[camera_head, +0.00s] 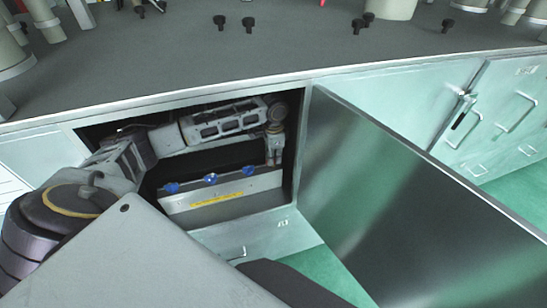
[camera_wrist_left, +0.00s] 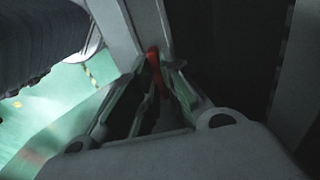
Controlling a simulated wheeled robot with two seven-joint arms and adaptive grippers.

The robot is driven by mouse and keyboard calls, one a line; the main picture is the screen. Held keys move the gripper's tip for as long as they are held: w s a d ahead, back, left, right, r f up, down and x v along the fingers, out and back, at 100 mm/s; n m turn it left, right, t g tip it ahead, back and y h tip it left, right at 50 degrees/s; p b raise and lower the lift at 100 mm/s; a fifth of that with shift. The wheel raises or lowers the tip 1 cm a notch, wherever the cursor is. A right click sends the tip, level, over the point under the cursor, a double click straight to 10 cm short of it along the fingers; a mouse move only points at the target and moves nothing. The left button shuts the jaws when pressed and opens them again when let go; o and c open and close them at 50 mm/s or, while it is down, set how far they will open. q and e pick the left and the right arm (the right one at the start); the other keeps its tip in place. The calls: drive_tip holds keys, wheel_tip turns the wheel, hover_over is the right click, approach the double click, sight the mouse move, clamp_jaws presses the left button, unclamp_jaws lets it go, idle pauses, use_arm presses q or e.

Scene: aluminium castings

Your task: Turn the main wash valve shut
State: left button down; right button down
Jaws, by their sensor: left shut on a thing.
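My left arm reaches into an open cabinet, and the left gripper (camera_head: 274,152) points down at the right side of the opening. In the left wrist view the gripper (camera_wrist_left: 154,68) is shut on a narrow red handle (camera_wrist_left: 153,58), which looks like the main wash valve's lever. Most of the handle is hidden between the fingers, and the valve body cannot be made out. In the head view the red handle does not show. My right gripper is not in view.
A metal panel with blue knobs (camera_head: 210,178) and a yellow label (camera_head: 217,200) sits low in the cabinet. The cabinet door (camera_head: 400,200) stands open to the right.

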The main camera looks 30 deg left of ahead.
use_arm(q)
drive_tip(key=shift+m, duration=0.6)
drive_tip(key=m, duration=0.3)
drive_tip(key=shift+m, duration=0.4)
drive_tip(key=m, duration=0.8)
drive_tip(key=shift+m, duration=0.4)
drive_tip(key=shift+w+r+m, duration=0.1)
drive_tip(key=shift+m, duration=1.9)
drive_tip(key=c, duration=1.5)
unclamp_jaws()
